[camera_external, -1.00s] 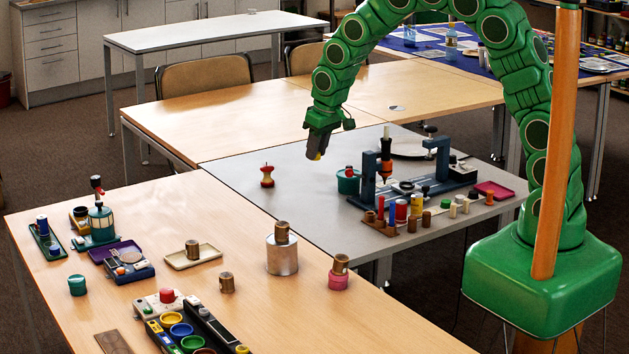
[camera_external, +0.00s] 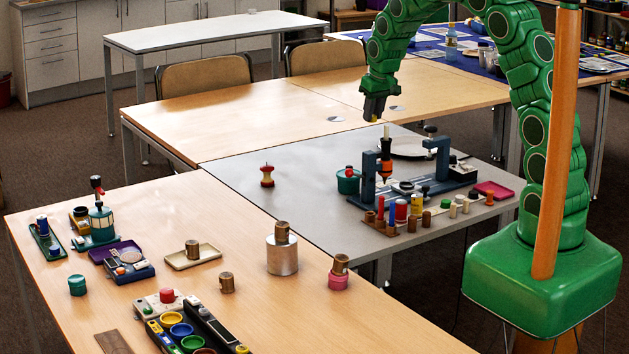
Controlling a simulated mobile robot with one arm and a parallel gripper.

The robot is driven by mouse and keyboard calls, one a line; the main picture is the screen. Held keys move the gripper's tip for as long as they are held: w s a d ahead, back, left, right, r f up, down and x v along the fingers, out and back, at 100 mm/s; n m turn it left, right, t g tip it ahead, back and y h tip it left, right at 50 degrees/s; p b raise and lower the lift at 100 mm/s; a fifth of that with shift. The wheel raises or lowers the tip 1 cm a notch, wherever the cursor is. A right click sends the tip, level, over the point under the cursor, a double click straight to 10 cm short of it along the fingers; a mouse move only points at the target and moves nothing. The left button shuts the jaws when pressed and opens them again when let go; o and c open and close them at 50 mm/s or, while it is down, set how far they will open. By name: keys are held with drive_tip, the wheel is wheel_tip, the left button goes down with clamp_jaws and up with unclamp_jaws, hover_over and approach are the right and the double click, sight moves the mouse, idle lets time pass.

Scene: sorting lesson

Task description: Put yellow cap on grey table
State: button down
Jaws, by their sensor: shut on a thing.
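My gripper (camera_external: 373,108) is dark, points down at the end of the green arm, and is shut on a small yellow thing, which looks like the yellow cap (camera_external: 371,119). Only a little of the cap shows below the fingertips. In the picture they are in front of the wooden table top, just above the back edge of the grey table (camera_external: 315,205). I cannot tell their exact height, but they look apart from any surface.
A wooden table (camera_external: 130,290) in front holds many small items.

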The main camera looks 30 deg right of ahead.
drive_tip(key=shift+d, duration=0.25)
drive_tip(key=shift+r, duration=0.1)
wheel_tip(320, 180, up, 5)
drive_tip(key=shift+f, duration=0.2)
drive_tip(key=shift+r, duration=0.2)
drive_tip(key=shift+s+d+n, duration=0.6)
drive_tip(key=shift+s+d, duration=0.3)
drive_tip(key=shift+s, duration=0.05)
drive_tip(key=n+g+y, duration=0.3)
drive_tip(key=n, duration=1.4)
hover_over(445, 220)
drive_tip(key=d, duration=0.1)
wheel_tip(445, 220, down, 28)
drive_tip(key=shift+r, duration=0.1)
